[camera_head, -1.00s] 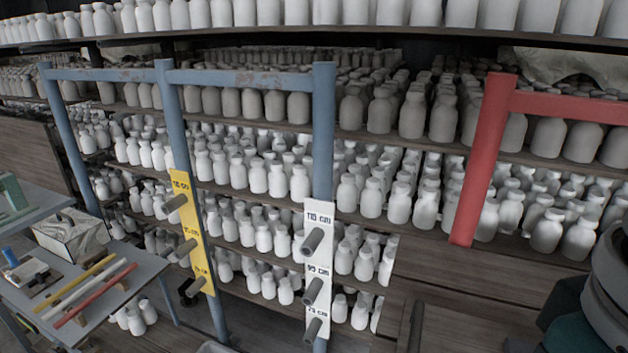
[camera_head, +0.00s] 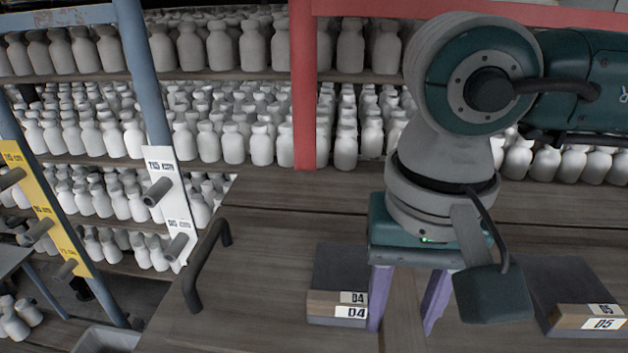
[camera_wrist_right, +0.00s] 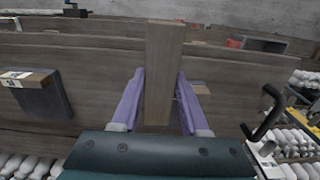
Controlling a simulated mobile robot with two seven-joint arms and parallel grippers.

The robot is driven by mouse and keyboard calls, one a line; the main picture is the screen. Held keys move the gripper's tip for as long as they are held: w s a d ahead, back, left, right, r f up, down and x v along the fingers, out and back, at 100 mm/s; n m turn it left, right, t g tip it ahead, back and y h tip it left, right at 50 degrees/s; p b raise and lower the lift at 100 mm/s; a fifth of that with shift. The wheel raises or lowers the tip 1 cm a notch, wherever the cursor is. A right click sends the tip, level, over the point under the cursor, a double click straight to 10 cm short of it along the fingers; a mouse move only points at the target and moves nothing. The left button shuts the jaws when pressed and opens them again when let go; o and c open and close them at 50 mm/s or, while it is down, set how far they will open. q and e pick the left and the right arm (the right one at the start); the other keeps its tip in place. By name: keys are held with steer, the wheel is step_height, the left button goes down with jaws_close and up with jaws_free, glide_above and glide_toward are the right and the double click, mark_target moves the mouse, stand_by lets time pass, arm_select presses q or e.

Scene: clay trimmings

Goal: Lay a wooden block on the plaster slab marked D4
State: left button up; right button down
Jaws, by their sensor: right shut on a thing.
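My right gripper (camera_head: 405,312) reaches down over the wooden bench, its purple fingers shut on a long wooden block (camera_head: 402,322). In the right wrist view the block (camera_wrist_right: 163,70) stands out lengthwise between both fingers (camera_wrist_right: 157,100). The dark slab marked D4 (camera_head: 340,268) lies just left of the gripper in the head view, with a wood-coloured label piece at its front edge. No block shows on the visible part of its top. I cannot tell the height of the held block above the bench. My left gripper is not in view.
A similar slab marked D5 (camera_head: 565,285) lies to the right. A dark handle (camera_head: 205,265) stands left of D4. A red post (camera_head: 303,90) and shelves of white bottles (camera_head: 233,143) rise behind the bench (camera_head: 270,215).

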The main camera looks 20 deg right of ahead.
steer(key=shift+w+d+f, duration=0.15)
steer(key=shift+w+d, duration=0.5)
steer(key=shift+w, duration=0.35)
steer(key=shift+w+d+f+b, duration=0.1)
steer(key=shift+w+d+b, duration=0.35)
steer(key=shift+w, duration=0.3)
steer(key=shift+w+d+b, duration=0.4)
steer(key=shift+w+d, duration=0.05)
steer(key=shift+w, duration=0.25)
steer(key=shift+w+d+f+b, duration=0.1)
steer(key=shift+w+d+b, duration=0.35)
steer(key=shift+w, duration=0.3)
steer(key=shift+w+d+f+b, duration=0.1)
steer(key=shift+w+d+b, duration=0.4)
steer(key=shift+w, duration=0.2)
steer(key=shift+w+d+f+b, duration=0.1)
steer(key=shift+w+d+b, duration=0.35)
steer(key=shift+w, duration=0.3)
steer(key=shift+w+d+b, duration=0.35)
steer(key=shift+w+b, duration=0.2)
steer(key=shift+w, duration=0.15)
steer(key=shift+w+d+f+b, duration=0.15)
steer(key=shift+f+b, duration=0.1)
steer(key=shift+b, duration=0.15)
step_height(320, 180, down, 3)
steer(key=b, duration=0.3)
steer(key=shift+f, duration=0.1)
steer(key=shift+f+b, duration=0.2)
steer(key=shift+b, duration=0.5)
